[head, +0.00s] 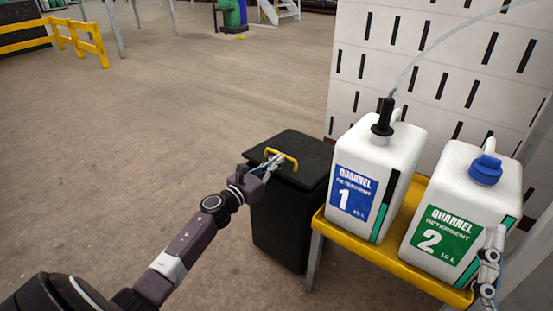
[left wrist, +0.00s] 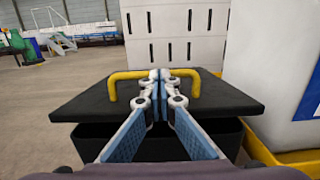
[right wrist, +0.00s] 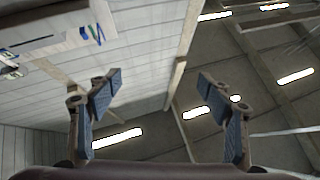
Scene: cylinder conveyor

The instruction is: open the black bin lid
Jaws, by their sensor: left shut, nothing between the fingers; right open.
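The black bin (head: 283,228) stands on the floor left of the yellow stand, with its black lid (head: 308,150) on top. The lid has a yellow handle (head: 287,156). My left gripper (head: 270,163) is at this handle. In the left wrist view its fingertips (left wrist: 161,76) are together, in front of the middle of the handle (left wrist: 125,75), with nothing between them. The lid (left wrist: 90,105) looks about level over the bin; I cannot tell whether the fingertips touch or hook the handle. My right gripper (right wrist: 158,80) is open and empty, pointing toward the ceiling.
Two white detergent jugs, number 1 (head: 398,160) and number 2 (head: 480,205), stand on the yellow stand (head: 360,250) close right of the bin. A thin tube runs up from jug 1. A white slotted panel (head: 400,60) is behind. The floor (head: 130,150) to the left is clear.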

